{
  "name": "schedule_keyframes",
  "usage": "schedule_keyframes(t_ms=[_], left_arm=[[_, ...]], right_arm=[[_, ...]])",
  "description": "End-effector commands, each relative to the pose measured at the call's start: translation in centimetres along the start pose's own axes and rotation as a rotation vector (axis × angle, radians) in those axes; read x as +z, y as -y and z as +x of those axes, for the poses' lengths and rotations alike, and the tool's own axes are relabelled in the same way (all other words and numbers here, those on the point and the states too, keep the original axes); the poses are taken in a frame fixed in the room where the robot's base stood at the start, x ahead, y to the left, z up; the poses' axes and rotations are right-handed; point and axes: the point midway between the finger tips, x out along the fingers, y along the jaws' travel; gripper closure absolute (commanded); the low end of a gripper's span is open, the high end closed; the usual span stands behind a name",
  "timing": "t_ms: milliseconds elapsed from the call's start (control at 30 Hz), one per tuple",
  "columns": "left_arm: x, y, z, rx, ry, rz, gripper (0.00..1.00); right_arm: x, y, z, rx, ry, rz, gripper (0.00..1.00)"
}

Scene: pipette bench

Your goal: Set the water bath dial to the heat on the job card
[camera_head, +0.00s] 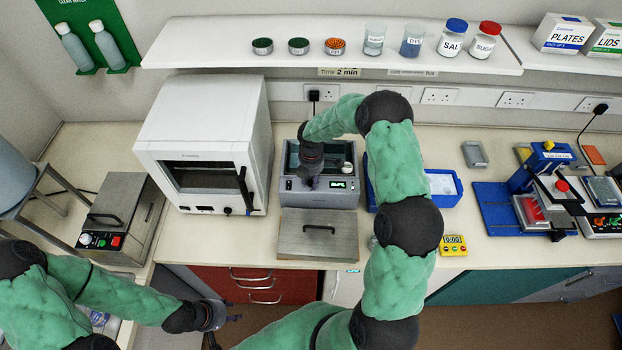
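The water bath (345,199) appears to be the grey open-topped box at the middle of the bench, with a small green lit display (345,184) on its front, too small to read. My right gripper (309,183) points down at the bath's front edge, left of the display. It covers that part of the front, and I cannot make out the dial or whether the fingers touch it. Its finger opening cannot be told. A job card is not clearly identifiable; a strip reading "Time 2 min" (339,72) is on the shelf edge. My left gripper (226,328) is open and empty, low in front of the bench.
A flat grey lid (318,243) with a handle lies before the bath. A white oven (205,140) stands left of it; a blue tray (447,200) and yellow timer (453,245) are right. A shelf (210,58) with jars runs above. My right arm crosses over the bench.

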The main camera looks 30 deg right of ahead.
Motion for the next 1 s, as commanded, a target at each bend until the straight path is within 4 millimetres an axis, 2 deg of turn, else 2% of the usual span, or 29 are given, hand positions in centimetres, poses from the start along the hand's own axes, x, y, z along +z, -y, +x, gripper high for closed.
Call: schedule_keyframes(t_ms=[33, 67, 100, 533, 767, 1000], left_arm=[[0.0, 0.0, 0.0, 0.0, 0.0, 0.0, 0.6], [0.0, 0.0, 0.0, 0.0, 0.0, 0.0, 0.6], [0.0, 0.0, 0.0, 0.0, 0.0, 0.0, 0.6], [0.0, 0.3, 0.8, 0.0, 0.0, 0.0, 0.6], [-0.1, 0.9, 2.5, 0.0, 0.0, 0.0, 0.6], [-0.2, 1.6, 4.5, 0.0, 0.0, 0.0, 0.6]], right_arm=[[0.0, 0.0, 0.0, 0.0, 0.0, 0.0, 0.89], [0.0, 0.0, 0.0, 0.0, 0.0, 0.0, 0.98], [0.0, 0.0, 0.0, 0.0, 0.0, 0.0, 1.0], [0.0, 0.0, 0.1, 0.001, 0.0, 0.063, 1.0], [0.0, -0.1, 0.2, 0.003, 0.001, 0.217, 1.0], [0.0, -0.1, 0.3, 0.001, 0.001, 0.441, 1.0]])
